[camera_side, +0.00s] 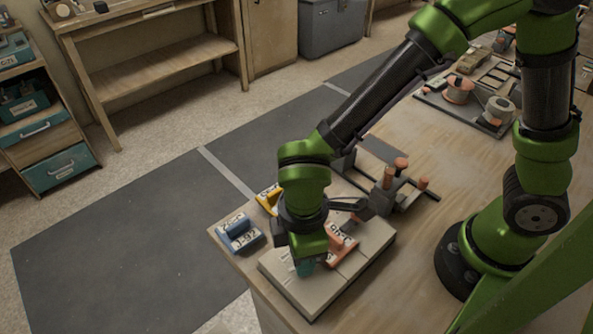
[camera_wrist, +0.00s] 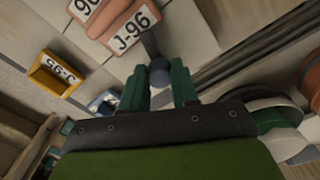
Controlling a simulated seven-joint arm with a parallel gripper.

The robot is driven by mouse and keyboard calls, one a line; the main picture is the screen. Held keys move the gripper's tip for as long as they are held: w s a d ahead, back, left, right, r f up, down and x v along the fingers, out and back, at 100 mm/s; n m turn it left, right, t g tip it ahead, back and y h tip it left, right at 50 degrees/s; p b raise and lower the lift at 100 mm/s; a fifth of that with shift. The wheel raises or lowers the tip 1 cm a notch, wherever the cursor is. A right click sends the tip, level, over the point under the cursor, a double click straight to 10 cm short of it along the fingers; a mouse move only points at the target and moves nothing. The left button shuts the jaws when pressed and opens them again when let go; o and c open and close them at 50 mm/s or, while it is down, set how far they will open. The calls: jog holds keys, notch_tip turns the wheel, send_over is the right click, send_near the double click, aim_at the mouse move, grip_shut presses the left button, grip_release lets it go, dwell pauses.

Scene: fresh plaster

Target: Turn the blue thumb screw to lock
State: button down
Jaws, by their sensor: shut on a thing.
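The blue thumb screw (camera_wrist: 159,74) shows in the wrist view as a dark blue-grey round knob, between the tips of my teal fingers. My gripper (camera_wrist: 157,70) is shut on it from both sides. In the side view my gripper (camera_side: 305,267) points down at the near left part of a pale flat block (camera_side: 309,302) on the bench. The screw is hidden there behind the fingers and the gripper body. How far the screw is turned cannot be told.
An orange piece labelled J-96 (camera_wrist: 128,32) lies close beside the screw. A blue piece (camera_side: 239,234) and a yellow piece (camera_side: 267,199) sit near the bench edge. A dark fixture with orange knobs (camera_side: 388,179) stands behind. Spools (camera_side: 458,90) lie farther off.

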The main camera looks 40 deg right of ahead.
jog(key=shift+n, duration=1.9)
jog(key=c, duration=0.8)
grip_release()
jog(key=shift+c, duration=0.2)
jog(key=shift+r, duration=0.1)
notch_tip(320, 180, up, 17)
